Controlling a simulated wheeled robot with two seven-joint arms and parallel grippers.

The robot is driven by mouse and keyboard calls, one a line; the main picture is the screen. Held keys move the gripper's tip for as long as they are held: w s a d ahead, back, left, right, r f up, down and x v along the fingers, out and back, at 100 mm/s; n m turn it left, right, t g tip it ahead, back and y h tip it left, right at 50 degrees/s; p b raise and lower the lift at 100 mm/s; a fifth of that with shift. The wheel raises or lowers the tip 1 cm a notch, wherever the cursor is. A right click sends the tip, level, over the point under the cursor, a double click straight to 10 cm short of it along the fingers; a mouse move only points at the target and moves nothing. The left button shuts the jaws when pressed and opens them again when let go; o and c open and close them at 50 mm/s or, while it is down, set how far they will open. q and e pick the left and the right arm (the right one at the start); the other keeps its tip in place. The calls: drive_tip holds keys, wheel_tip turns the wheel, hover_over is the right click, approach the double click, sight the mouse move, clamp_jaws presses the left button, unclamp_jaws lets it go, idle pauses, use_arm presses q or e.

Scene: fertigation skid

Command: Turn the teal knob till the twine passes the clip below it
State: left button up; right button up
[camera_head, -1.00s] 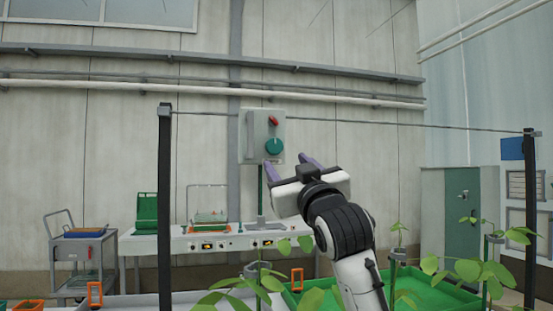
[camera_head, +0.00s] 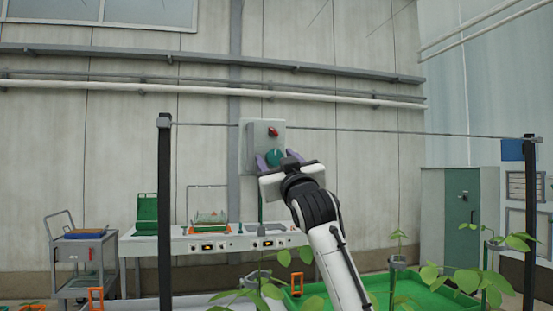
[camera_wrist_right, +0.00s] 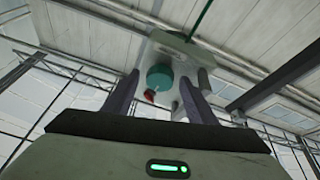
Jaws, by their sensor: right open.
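The teal knob (camera_head: 274,158) sits on a grey box (camera_head: 253,136) on the far side, below a red switch (camera_head: 273,132). My right gripper (camera_head: 276,155) is open in front of it, its purple fingers on either side of the knob as seen from the head. In the right wrist view, the teal knob (camera_wrist_right: 160,76) shows between the open fingers (camera_wrist_right: 159,80); contact cannot be told. A thin line (camera_head: 420,132), perhaps the twine, runs between two dark posts. I cannot make out the clip; the gripper hides the area below the knob. My left gripper is not in view.
A white bench (camera_head: 180,246) with trays and small panels stands behind, left of my right arm. Dark posts (camera_head: 164,215) rise at left and right. Leafy plants (camera_head: 470,280) and a green tray (camera_head: 375,287) are in front. A cart (camera_head: 83,257) stands at left.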

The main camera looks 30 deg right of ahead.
drive_tip(key=c, duration=1.1)
drive_tip(key=shift+o, duration=0.2)
drive_tip(key=shift+n, duration=0.3)
